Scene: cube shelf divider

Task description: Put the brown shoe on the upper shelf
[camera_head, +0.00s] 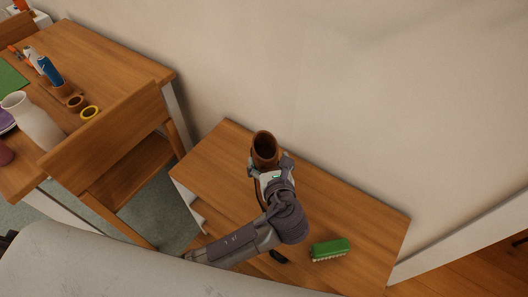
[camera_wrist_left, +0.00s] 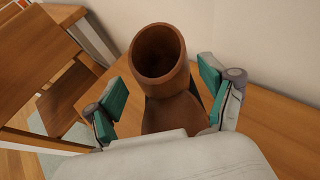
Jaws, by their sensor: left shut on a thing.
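The brown shoe (camera_head: 265,147) is a boot-like shape with its round opening facing up. It is over the back left part of the wooden shelf top (camera_head: 345,213). My left gripper (camera_head: 268,168) is shut on the shoe. In the left wrist view the shoe (camera_wrist_left: 160,62) stands between the teal finger pads of the left gripper (camera_wrist_left: 165,98). Its lower part is hidden by the gripper, and I cannot tell whether it touches the shelf top. My right gripper is not in view.
A green brush (camera_head: 330,249) lies on the front right of the shelf top. A small dark item (camera_head: 279,257) is beside my arm. A wooden chair (camera_head: 110,150) and a table with a vase (camera_head: 32,122) stand at left. The wall is directly behind.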

